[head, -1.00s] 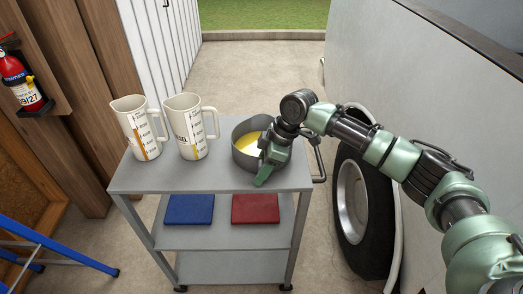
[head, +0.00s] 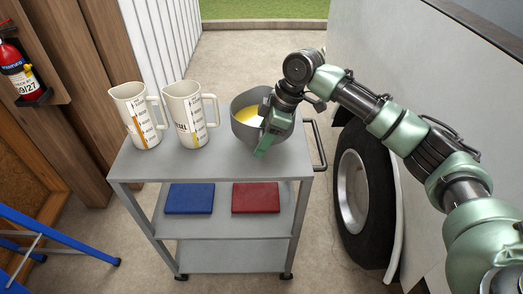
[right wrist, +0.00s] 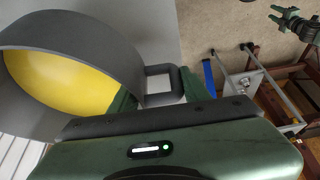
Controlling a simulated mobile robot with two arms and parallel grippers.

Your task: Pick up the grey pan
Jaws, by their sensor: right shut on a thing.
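The grey pan (head: 242,131) holds yellow liquid (head: 248,114) and is over the right part of the cart's top shelf. It looks a little above the shelf and slightly tilted. My right gripper (head: 263,145) is at its near side, shut on the pan's handle. In the right wrist view the pan (right wrist: 108,45) fills the upper left, and its dark loop handle (right wrist: 160,72) lies between the green fingers.
Two measuring jugs (head: 138,118) (head: 188,114) stand on the grey cart's top shelf (head: 200,163), left of the pan. A blue flat item (head: 190,198) and a red one (head: 255,197) lie below. A wheel (head: 357,190) stands close to the cart's right.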

